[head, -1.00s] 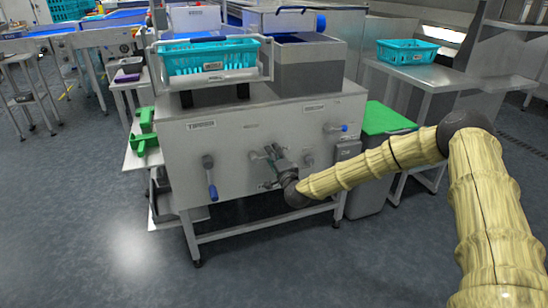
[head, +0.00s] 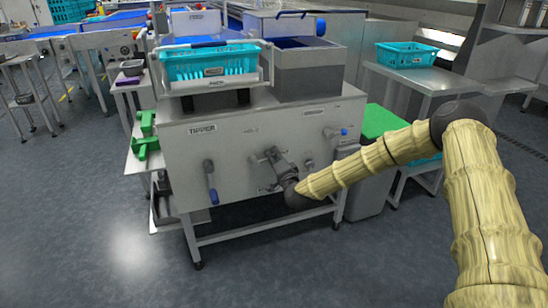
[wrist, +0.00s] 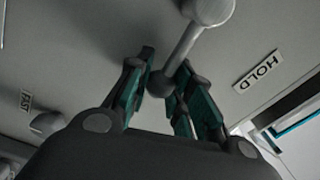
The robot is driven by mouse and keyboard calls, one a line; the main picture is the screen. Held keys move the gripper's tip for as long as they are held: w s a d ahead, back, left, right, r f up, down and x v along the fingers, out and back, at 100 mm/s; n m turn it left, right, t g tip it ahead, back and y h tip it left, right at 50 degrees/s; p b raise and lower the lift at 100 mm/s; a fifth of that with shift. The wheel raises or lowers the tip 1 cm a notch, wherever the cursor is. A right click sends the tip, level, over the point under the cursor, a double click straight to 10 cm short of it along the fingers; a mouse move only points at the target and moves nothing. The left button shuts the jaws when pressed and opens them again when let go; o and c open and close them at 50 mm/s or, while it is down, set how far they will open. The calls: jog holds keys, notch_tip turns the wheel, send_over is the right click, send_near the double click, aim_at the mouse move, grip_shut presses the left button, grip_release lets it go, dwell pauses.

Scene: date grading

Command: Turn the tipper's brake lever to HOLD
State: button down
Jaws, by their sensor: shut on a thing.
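The tipper (head: 235,160) is the grey cabinet in the middle of the head view, with a TIPPER label on its front. My gripper (head: 275,158) is at that front panel. In the wrist view my gripper (wrist: 160,85) has its two green-lined fingers shut on the ball end of the brake lever (wrist: 182,48), a grey metal rod. The rod runs up and right to a round hub at the top edge. The HOLD label (wrist: 257,72) is to the right of the lever, apart from it. My gripper mostly hides the lever in the head view.
A turquoise crate (head: 210,64) sits on top. A green-lidded bin (head: 383,120) stands right of the tipper, behind my arm. The front floor is clear.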

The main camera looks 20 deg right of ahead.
aim_at(251, 142)
jog(key=r+n+p, duration=0.1)
jog(key=n, duration=0.1)
jog(key=r+n+p, duration=0.1)
jog(key=p, duration=0.1)
jog(key=shift+a+r+n, duration=0.4)
jog(key=a+r+n+p, duration=0.1)
jog(key=n, duration=0.1)
jog(key=a+r+n+p, duration=0.1)
jog(key=n+p, duration=0.1)
jog(key=shift+r+n, duration=0.1)
jog(key=shift+n, duration=0.2)
jog(key=n, duration=0.1)
jog(key=a+n+p, duration=0.1)
jog(key=n, duration=0.1)
jog(key=a+r+n+p, duration=0.1)
jog(key=shift+s+a, duration=0.1)
jog(key=shift+a, duration=0.15)
jog(key=shift+a+r+n+g+p, duration=0.1)
jog(key=shift+a+n+g+p, duration=0.1)
jog(key=shift+a+n, duration=0.6)
jog(key=shift+a+n+g+p, duration=0.1)
jog(key=shift+a+n+p, duration=0.15)
jog(key=shift+n, duration=0.95)
jog(key=c, duration=1.2)
grip_release()
jog(key=shift+s, duration=0.1)
